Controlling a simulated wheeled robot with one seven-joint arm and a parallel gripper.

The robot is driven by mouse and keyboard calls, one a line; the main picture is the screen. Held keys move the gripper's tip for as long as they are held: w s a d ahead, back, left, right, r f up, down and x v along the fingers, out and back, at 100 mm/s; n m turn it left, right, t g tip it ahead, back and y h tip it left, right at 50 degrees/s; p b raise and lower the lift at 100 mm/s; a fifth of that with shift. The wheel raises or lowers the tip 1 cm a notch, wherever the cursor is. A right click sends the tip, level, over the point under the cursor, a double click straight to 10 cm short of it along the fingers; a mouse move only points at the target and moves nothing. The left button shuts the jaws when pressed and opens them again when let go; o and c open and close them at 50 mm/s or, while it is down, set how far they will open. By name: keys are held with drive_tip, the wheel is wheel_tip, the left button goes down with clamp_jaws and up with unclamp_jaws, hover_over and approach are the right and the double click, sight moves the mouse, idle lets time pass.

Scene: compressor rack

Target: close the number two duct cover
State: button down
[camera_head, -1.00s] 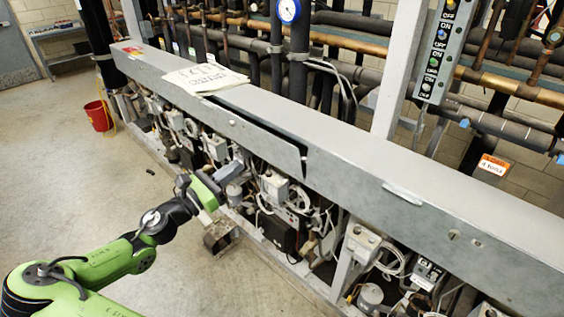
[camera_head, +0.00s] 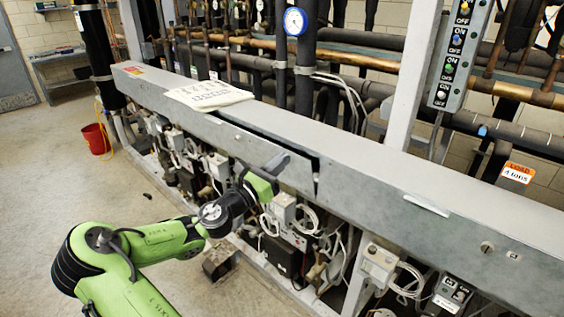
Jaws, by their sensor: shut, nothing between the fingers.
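A long grey metal duct (camera_head: 385,179) runs along the top of the rack from far left to near right. One cover panel (camera_head: 288,165) in its middle stands slightly ajar, with a dark gap (camera_head: 265,132) along its top edge and another at its right end. I cannot read a number on it. My gripper (camera_head: 276,162) is shut and empty at the front of this panel, near its lower edge. Whether it touches the panel I cannot tell. My green arm reaches up to it from the lower left and hides part of the equipment below.
Papers (camera_head: 211,95) lie on the duct left of the gap. Wiring and control boxes (camera_head: 378,262) fill the rack below. A metal box (camera_head: 219,261) sits on the floor by the rack. A red bucket (camera_head: 96,139) stands at far left. The left floor is mostly clear.

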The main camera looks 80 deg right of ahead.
sight(290, 152)
drive_tip(key=shift+s+d+r, duration=0.1)
drive_tip(key=shift+s+d, duration=0.1)
drive_tip(key=shift+d, duration=0.25)
drive_tip(key=p, duration=0.3)
drive_tip(key=s+d+r+y+p, duration=0.1)
drive_tip(key=p, duration=0.2)
drive_tip(key=shift+d+r+t, duration=0.1)
drive_tip(key=shift+d+t, duration=0.15)
drive_tip(key=shift+t, duration=0.05)
drive_tip(key=shift+f, duration=0.2)
drive_tip(key=shift+w, duration=0.1)
